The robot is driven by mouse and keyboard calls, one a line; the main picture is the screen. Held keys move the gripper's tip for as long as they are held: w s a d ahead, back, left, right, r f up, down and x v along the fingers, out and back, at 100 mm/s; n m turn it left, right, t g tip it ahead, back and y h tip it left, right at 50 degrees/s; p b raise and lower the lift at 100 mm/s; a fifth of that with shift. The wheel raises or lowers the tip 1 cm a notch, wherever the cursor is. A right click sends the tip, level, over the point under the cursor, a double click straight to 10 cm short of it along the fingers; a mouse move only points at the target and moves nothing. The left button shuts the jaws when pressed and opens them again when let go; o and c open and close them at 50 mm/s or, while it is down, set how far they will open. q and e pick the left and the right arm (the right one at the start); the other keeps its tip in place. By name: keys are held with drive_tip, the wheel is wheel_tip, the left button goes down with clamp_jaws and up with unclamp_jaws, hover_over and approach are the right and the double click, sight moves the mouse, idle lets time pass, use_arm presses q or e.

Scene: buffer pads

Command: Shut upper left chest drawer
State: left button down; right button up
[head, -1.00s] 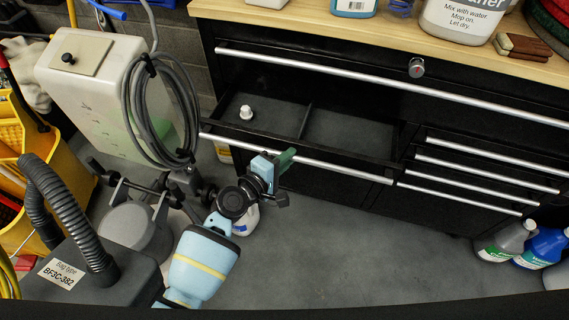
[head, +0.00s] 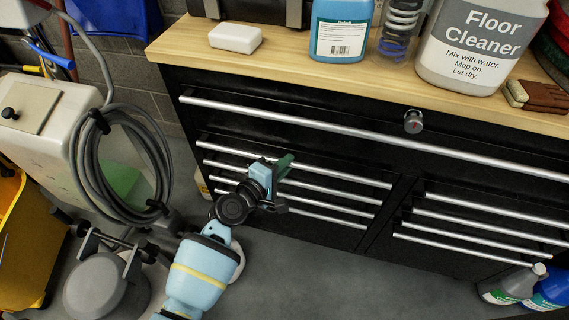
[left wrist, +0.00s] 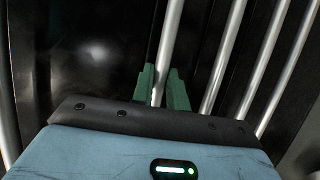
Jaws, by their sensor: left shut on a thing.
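The black tool chest (head: 390,155) has a stack of drawers with silver bar handles on its left side. The upper left drawer's handle (head: 340,177) is the top one of that stack. The drawer looks pushed in, level with those below, and no interior shows. My left gripper (head: 284,165), with green fingers, is on this handle. In the left wrist view the left gripper's fingers (left wrist: 163,90) sit either side of the handle bar (left wrist: 169,45), shut on it. My right gripper is not in view.
The wooden top (head: 290,62) holds a soap bar (head: 235,38), a blue bottle (head: 340,30) and a floor cleaner jug (head: 478,45). A floor machine with a coiled cable (head: 120,165) stands at the left. Bottles (head: 510,285) stand on the floor at the right.

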use_arm(q)
drive_tip(key=shift+w+r, duration=0.15)
drive_tip(key=c, duration=1.8)
unclamp_jaws()
drive_tip(key=shift+c, duration=0.2)
drive_tip(key=o, duration=0.5)
drive_tip(key=shift+w+d, duration=0.1)
drive_tip(key=shift+c, duration=0.2)
drive_tip(key=p+v, duration=0.1)
drive_tip(key=v, duration=0.7)
